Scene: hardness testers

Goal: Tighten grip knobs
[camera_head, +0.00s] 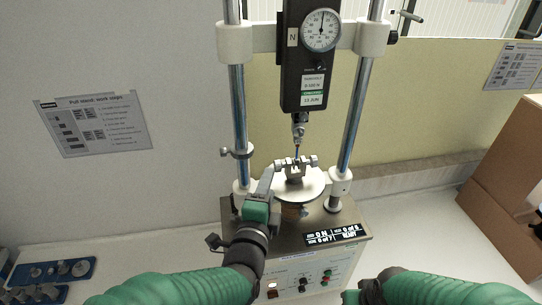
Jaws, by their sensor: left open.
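The pull tester's lower clamp (295,171) sits on a round pale plate (313,186) between two steel columns. A small grip knob (311,160) sticks out at its right side. Another knob (279,164) is at its left side, close to my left gripper's tips. A thin specimen (297,152) runs up from the clamp to the upper grip (299,127). My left gripper (269,179) is open just left of the clamp; I cannot tell whether it touches the knob. My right gripper (352,297) only shows in part at the bottom edge, its fingers hidden.
A force gauge (321,29) hangs above the clamp. The control panel (303,281) and a lit display (336,236) are on the tester's base. Blue trays (52,272) with metal parts lie at the left, cardboard boxes (507,177) at the right. The bench right of the tester is clear.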

